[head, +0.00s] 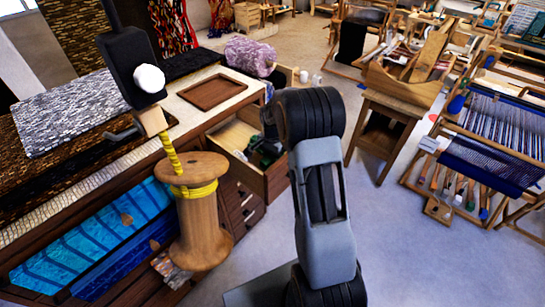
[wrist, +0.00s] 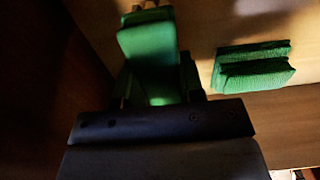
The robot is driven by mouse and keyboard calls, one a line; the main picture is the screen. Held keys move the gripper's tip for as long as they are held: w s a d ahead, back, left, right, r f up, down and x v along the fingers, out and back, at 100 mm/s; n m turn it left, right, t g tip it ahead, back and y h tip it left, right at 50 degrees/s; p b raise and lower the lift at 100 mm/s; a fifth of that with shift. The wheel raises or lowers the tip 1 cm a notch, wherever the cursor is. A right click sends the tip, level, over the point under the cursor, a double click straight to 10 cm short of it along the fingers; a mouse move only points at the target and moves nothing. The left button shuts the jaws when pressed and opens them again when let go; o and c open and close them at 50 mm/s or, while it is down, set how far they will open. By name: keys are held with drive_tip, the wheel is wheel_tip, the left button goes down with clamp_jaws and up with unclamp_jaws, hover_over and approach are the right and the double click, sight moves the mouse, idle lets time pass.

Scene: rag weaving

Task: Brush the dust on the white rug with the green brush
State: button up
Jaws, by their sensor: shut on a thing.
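In the wrist view my gripper (wrist: 157,88) is shut on a green brush (wrist: 148,48), with one finger on each side of it. The brush is inside the open drawer (head: 275,188), and the drawer floor shows close around it. In the head view the gripper is a small dark shape down in the drawer, partly behind my arm. The white rug (head: 68,112), mottled white and grey, lies flat on the dark table at the left, apart from the gripper. Dust on it cannot be made out.
A second green block-like thing (wrist: 253,68) lies beside the brush in the drawer. The drawer walls stand close around the gripper. A brown tray (head: 212,92) and a fluffy purple bundle (head: 250,56) are on the table above. A large wooden spool (head: 200,215) stands in front.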

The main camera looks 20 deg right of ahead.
drive_tip(key=shift+r+p, duration=1.4)
drive_tip(key=shift+r, duration=1.05)
